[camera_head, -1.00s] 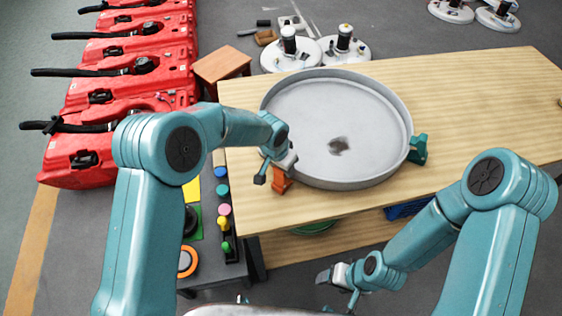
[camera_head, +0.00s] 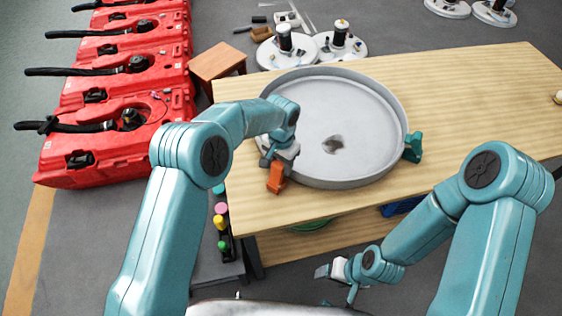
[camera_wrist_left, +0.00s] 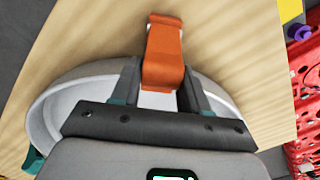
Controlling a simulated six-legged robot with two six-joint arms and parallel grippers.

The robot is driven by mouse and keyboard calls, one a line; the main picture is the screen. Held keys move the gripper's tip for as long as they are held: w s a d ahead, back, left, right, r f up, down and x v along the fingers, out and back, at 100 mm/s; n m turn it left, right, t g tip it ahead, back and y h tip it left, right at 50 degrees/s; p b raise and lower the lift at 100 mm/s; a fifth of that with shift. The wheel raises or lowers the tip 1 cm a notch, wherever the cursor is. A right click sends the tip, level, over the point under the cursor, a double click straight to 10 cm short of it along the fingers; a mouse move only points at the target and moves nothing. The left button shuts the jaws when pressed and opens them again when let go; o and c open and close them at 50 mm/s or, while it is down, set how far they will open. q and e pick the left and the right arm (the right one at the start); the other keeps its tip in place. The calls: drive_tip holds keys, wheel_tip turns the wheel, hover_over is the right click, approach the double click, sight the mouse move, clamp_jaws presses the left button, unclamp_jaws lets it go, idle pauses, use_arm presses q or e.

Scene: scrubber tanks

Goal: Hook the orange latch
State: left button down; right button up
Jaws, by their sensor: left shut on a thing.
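The orange latch (camera_head: 276,177) is at the near left rim of the round grey pan (camera_head: 398,120) on the wooden table. My left gripper (camera_head: 277,158) is at the latch, and in the left wrist view (camera_wrist_left: 162,90) its two fingers stand on either side of the orange latch (camera_wrist_left: 163,50), shut on it. Whether the latch is hooked on the rim cannot be told. A green latch (camera_head: 413,147) is on the pan's right side. My right gripper (camera_head: 332,270) hangs low in front of the table, small, and its jaw opening is not clear.
The wooden table (camera_head: 470,85) has free room right of the pan. Coloured buttons (camera_head: 219,222) line a panel at the left front. Red tanks (camera_head: 110,130) stand at the left, and white round devices (camera_head: 285,47) lie beyond the table.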

use_arm(q)
drive_tip(key=c, duration=0.6)
unclamp_jaws()
drive_tip(key=shift+c, duration=0.2)
drive_tip(key=shift+w+r, duration=0.1)
drive_tip(key=shift+r, duration=0.45)
wheel_tip(320, 180, up, 15)
drive_tip(key=b, duration=0.2)
drive_tip(key=shift+r, duration=0.2)
